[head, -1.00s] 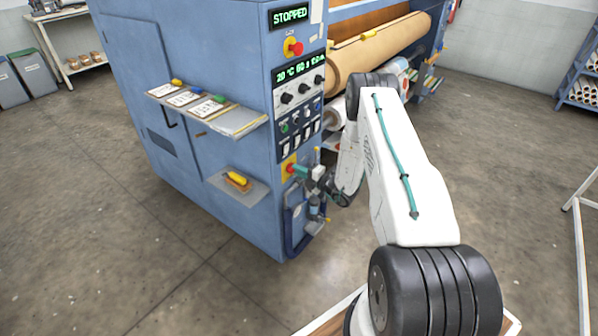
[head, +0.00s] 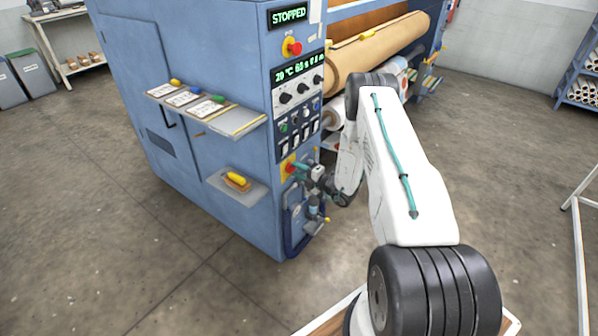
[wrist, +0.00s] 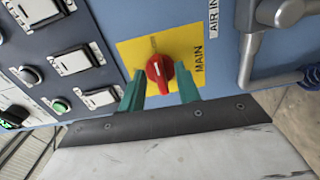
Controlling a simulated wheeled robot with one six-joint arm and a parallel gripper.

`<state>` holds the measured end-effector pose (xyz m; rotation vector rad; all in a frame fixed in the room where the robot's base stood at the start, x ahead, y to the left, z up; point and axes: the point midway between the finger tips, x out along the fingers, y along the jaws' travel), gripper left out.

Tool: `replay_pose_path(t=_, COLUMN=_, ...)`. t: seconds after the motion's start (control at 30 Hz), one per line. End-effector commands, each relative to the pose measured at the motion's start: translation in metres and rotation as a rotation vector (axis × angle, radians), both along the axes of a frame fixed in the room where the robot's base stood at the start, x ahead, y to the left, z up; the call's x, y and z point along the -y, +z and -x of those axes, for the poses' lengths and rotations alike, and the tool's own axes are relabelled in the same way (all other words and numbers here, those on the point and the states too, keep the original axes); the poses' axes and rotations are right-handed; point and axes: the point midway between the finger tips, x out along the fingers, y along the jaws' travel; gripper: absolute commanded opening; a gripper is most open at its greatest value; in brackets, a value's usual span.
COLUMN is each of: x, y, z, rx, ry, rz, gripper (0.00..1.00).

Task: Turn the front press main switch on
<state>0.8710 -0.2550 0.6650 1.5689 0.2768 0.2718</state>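The main switch (wrist: 158,69) is a red rotary knob on a yellow plate (wrist: 128,52) marked MAIN in the wrist view. In the head view its yellow plate (head: 287,166) is low on the front face of the blue press. My gripper (wrist: 160,88) is open, with one teal finger on each side of the knob and visible gaps between. Whether its fingertips reach the knob's depth I cannot tell. In the head view my gripper (head: 303,172) is just in front of the plate and partly covers the switch. The upper display (head: 289,14) reads STOPPED.
A grey pipe fitting (wrist: 262,30) and blue hose are right of the switch in the wrist view. White rocker switches (wrist: 75,55) are at left. A red emergency button (head: 293,47) is higher up. Shelves (head: 232,122) jut from the press's left side.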

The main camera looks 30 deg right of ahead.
Motion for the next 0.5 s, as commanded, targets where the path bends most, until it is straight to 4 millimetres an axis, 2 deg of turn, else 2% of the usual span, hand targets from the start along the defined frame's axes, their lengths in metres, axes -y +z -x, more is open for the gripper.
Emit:
replay_pose_path(t=0.13, x=0.006, y=0.0, z=0.012, rx=-0.001, ry=-0.004, rz=-0.001, gripper=0.33)
replay_pose_path(t=0.4, x=0.022, y=0.0, z=0.055, rx=-0.001, ry=-0.005, rz=-0.001, gripper=0.33)
replay_pose_path(t=0.5, x=0.026, y=0.0, z=0.066, rx=-0.001, ry=-0.005, rz=-0.001, gripper=0.33)
